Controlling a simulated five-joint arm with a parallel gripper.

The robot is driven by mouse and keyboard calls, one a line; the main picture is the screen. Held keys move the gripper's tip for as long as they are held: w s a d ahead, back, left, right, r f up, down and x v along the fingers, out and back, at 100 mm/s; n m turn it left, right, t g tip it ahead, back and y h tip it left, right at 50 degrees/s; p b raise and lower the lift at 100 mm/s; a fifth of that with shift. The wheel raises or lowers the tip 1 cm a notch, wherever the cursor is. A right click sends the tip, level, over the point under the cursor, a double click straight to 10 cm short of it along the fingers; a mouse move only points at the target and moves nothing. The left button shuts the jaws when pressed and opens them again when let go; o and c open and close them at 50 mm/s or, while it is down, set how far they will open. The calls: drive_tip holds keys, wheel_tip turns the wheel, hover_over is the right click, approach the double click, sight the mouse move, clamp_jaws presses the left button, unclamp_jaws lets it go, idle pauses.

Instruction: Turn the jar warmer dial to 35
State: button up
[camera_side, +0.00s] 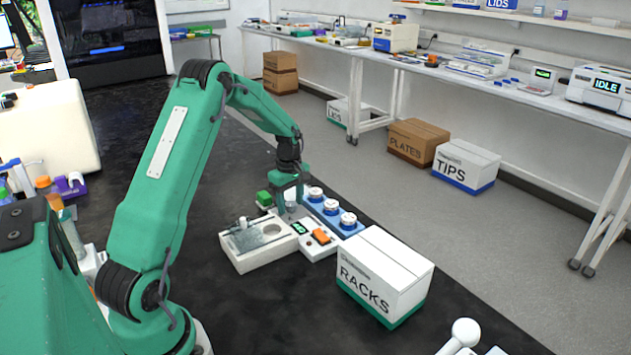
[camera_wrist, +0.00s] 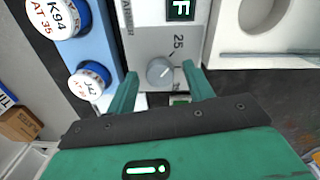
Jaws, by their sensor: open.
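The display (camera_wrist: 181,9) is partly cut off and shows an F. My gripper (camera_wrist: 163,80) is open, with one green finger on each side of the dial; contact cannot be told. In the side view my gripper (camera_side: 290,198) is low over the warmer's far end and hides the dial.
A blue rack (camera_side: 345,231) of white-lidded jars stands beside the warmer; one lid (camera_wrist: 60,14) reads K94 AT 35. A white RACKS box (camera_side: 385,272) stands to the right. A green block (camera_side: 264,198) is just left of my gripper.

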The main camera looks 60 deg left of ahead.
drive_tip(key=c, duration=1)
